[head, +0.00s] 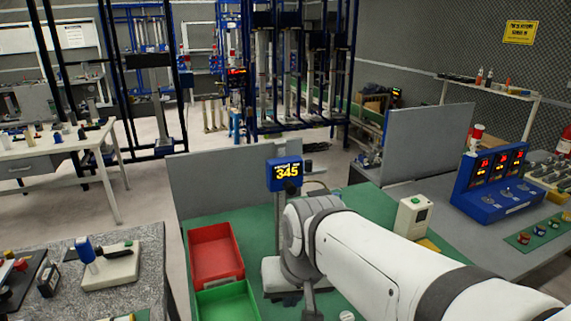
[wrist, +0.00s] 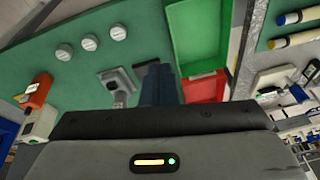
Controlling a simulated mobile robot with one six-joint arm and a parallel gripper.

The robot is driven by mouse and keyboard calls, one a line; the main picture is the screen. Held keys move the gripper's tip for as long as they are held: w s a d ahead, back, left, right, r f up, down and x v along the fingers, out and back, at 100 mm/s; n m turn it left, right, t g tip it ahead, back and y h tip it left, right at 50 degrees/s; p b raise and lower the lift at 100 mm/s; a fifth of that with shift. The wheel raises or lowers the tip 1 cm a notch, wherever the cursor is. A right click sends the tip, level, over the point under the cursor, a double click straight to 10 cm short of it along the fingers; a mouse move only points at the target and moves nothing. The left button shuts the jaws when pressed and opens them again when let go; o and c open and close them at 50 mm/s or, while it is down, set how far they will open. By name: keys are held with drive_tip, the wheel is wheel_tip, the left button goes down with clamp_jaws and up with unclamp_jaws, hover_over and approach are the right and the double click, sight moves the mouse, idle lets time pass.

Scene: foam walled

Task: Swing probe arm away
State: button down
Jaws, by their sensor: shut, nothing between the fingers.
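A gauge stand with a blue display (head: 285,173) reading 345 stands on a green mat (head: 360,197) in the head view. Its grey post (head: 278,220) rises behind my white arm, which covers much of the base. I cannot make out a probe arm clearly; a dark curved part (head: 318,186) shows just right of the display. In the wrist view my gripper (wrist: 159,68) is shut and empty, over the green surface. A grey square piece with a stem (wrist: 118,80) lies just left of it in the picture; I cannot tell whether they touch.
A red bin (head: 214,254) and a green bin (head: 226,302) are left of the stand. Several round white pieces, one of them here (wrist: 90,42), and an orange object (wrist: 38,90) are on the mat. A white box (head: 412,217) and blue control panel (head: 491,182) stand right. Grey partitions rise behind.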

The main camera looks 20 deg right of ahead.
drive_tip(key=w+d+r+m+t+y+b, duration=0.1)
drive_tip(key=w+d+r+m+t+b, duration=0.2)
drive_tip(key=w+d+r+m, duration=0.3)
drive_tip(key=w+d+r+m+t+y+b, duration=0.2)
drive_tip(key=w+d+r+m+t, duration=0.3)
drive_tip(key=d+r, duration=0.5)
drive_tip(key=w+d+m+b, duration=0.1)
drive_tip(key=d, duration=0.2)
drive_tip(key=shift+d+r+m+b, duration=0.3)
drive_tip(key=shift+d+m+b, duration=0.05)
drive_tip(key=shift+m+b, duration=0.05)
drive_tip(key=shift+w, duration=0.15)
drive_tip(key=p, duration=0.1)
approach(311, 166)
wheel_tip(311, 166, down, 3)
drive_tip(key=w, duration=0.2)
drive_tip(key=shift+w+a+p, duration=0.5)
drive_tip(key=shift+w+a, duration=0.25)
drive_tip(key=shift+w, duration=0.2)
drive_tip(key=shift+w+a, duration=0.15)
drive_tip(key=shift+w, duration=0.55)
